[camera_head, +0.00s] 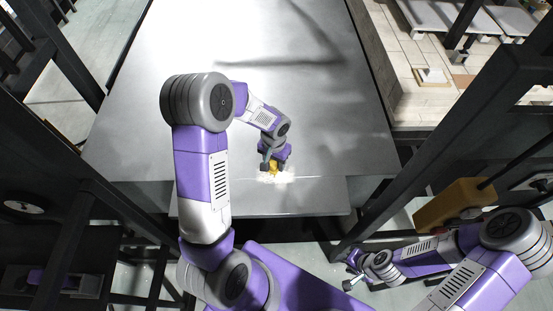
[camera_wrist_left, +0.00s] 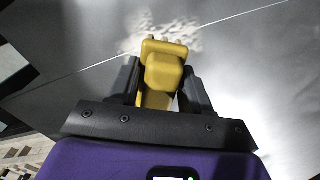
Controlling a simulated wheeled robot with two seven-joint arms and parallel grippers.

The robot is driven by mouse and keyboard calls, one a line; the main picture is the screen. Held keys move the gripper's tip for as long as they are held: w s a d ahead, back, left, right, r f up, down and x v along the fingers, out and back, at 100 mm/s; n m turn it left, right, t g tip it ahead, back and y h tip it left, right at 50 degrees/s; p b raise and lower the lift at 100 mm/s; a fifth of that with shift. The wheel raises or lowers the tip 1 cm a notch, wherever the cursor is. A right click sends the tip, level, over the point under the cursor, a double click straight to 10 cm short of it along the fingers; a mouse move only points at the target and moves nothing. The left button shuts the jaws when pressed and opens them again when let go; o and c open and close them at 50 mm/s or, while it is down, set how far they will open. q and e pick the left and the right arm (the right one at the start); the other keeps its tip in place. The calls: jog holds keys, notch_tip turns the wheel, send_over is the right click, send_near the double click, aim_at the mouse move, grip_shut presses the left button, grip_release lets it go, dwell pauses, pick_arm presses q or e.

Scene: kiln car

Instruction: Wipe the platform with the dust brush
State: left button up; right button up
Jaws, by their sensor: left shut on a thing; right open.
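My left gripper (camera_head: 268,164) is shut on the yellow handle of the dust brush (camera_head: 273,167), low over the front part of the grey platform (camera_head: 310,120). In the left wrist view the brush (camera_wrist_left: 165,65) sits between the two dark fingers of the gripper (camera_wrist_left: 163,88). Its bristles are mostly hidden behind the handle, so I cannot tell whether they touch the surface. A pale patch of dust (camera_wrist_left: 182,36) lies on the platform just past the brush. My right gripper (camera_head: 352,272) is open and empty at the lower right, clear of the platform.
A seam crosses the platform near its front, where a narrower front plate (camera_head: 320,198) begins. Dark metal posts (camera_head: 492,130) stand on both sides. A yellow box (camera_head: 455,205) hangs at the right near my right arm. Most of the platform is bare.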

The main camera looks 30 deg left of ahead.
pick_arm(q)
jog(key=shift+f, duration=0.1)
jog(key=shift+f+b, duration=2.3)
jog(key=shift+f, duration=0.25)
jog(key=shift+s+a+p, duration=0.1)
jog(key=shift+s+a, duration=0.85)
jog(key=shift+a, duration=0.2)
jog(key=shift+s+a+p, duration=0.15)
jog(key=shift+s+a, duration=0.75)
jog(key=shift+a, duration=0.3)
jog(key=shift+s+a+p, duration=0.1)
jog(key=shift+s+a, duration=0.85)
jog(key=shift+a, duration=0.2)
jog(key=shift+f+b, duration=0.85)
jog(key=shift+f, duration=0.05)
